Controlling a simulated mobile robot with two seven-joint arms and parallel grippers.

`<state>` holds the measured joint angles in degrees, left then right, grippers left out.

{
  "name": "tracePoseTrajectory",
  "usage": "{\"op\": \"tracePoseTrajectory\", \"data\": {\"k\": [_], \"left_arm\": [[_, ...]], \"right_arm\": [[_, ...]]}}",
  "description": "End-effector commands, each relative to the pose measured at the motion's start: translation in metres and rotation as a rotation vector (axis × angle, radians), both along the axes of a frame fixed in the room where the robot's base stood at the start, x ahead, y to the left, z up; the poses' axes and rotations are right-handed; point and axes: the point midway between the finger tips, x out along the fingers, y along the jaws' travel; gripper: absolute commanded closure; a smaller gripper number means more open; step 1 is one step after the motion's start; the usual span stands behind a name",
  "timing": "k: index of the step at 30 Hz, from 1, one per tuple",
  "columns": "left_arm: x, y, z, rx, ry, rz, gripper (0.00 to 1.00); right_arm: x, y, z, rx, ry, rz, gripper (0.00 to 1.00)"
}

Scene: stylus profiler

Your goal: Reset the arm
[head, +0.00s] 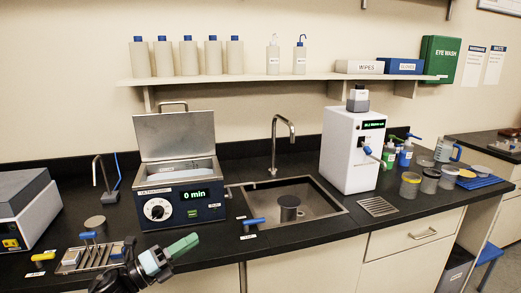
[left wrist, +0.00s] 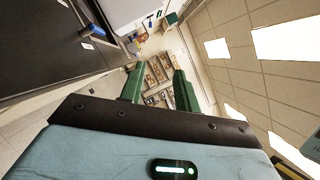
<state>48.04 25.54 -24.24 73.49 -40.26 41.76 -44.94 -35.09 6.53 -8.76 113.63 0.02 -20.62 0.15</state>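My left gripper (head: 184,244) is low in the head view, in front of the counter, with its green fingers pointing right and up. In the left wrist view the two green fingers of the left gripper (left wrist: 159,80) stand apart with nothing between them. The gap shows only a distant part of the room. The gripper holds nothing and appears clear of the counter. My right gripper is in neither view.
A black counter (head: 310,246) carries an ultrasonic bath (head: 176,205) with its lid up, a sink (head: 318,207), a white dispenser (head: 345,150) and several jars at right. A metal rack (head: 90,258) lies close to my left gripper. A shelf (head: 270,79) holds bottles.

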Motion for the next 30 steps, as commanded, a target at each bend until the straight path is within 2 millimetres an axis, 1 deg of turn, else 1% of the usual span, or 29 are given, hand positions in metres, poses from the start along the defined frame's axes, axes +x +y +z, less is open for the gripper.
{"op": "tracePoseTrajectory", "data": {"k": [1, 5, 6, 8, 9, 11, 12, 14, 17, 20, 21, 23, 24, 26, 27, 29, 30], "left_arm": [[-0.011, -0.004, -0.018, -0.068, 0.077, 0.016, 0.68], [-0.037, -0.007, -0.059, -0.252, 0.283, 0.074, 0.68], [-0.046, -0.007, -0.072, -0.307, 0.348, 0.095, 0.68], [-0.061, -0.007, -0.092, -0.390, 0.445, 0.126, 0.68], [-0.071, -0.006, -0.105, -0.446, 0.510, 0.148, 0.68], [-0.088, -0.005, -0.124, -0.529, 0.609, 0.185, 0.68], [-0.100, -0.004, -0.137, -0.585, 0.674, 0.210, 0.68], [-0.118, -0.001, -0.156, -0.668, 0.773, 0.252, 0.68], [-0.153, 0.003, -0.188, -0.807, 0.936, 0.326, 0.68], [-0.192, 0.008, -0.217, -0.945, 1.095, 0.409, 0.68], [-0.209, 0.010, -0.228, -1.001, 1.157, 0.444, 0.68], [-0.235, 0.013, -0.244, -1.084, 1.250, 0.500, 0.68], [-0.253, 0.015, -0.254, -1.139, 1.310, 0.538, 0.68], [-0.282, 0.017, -0.268, -1.223, 1.398, 0.601, 0.68], [-0.302, 0.019, -0.276, -1.278, 1.455, 0.643, 0.68], [-0.331, 0.020, -0.286, -1.356, 1.534, 0.708, 0.68], [-0.350, 0.022, -0.292, -1.405, 1.583, 0.752, 0.68]], "right_arm": [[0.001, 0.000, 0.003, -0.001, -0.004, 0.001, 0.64], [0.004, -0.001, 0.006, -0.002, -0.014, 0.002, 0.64], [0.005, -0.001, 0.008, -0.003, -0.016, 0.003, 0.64], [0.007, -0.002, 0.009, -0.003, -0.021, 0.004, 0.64], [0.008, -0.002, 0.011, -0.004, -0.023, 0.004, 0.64], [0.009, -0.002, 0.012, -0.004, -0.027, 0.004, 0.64], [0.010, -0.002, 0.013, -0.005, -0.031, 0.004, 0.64], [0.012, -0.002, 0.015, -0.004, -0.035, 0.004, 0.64], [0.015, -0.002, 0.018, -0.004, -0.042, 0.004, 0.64], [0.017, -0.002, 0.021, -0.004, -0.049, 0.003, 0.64], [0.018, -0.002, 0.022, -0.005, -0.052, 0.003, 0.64], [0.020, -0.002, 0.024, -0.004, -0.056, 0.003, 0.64], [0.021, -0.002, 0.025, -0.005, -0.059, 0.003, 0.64], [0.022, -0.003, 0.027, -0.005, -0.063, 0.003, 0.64], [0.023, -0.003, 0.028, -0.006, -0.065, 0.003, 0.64], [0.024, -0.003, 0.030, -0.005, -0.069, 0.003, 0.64], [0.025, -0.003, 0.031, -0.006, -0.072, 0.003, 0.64]]}}
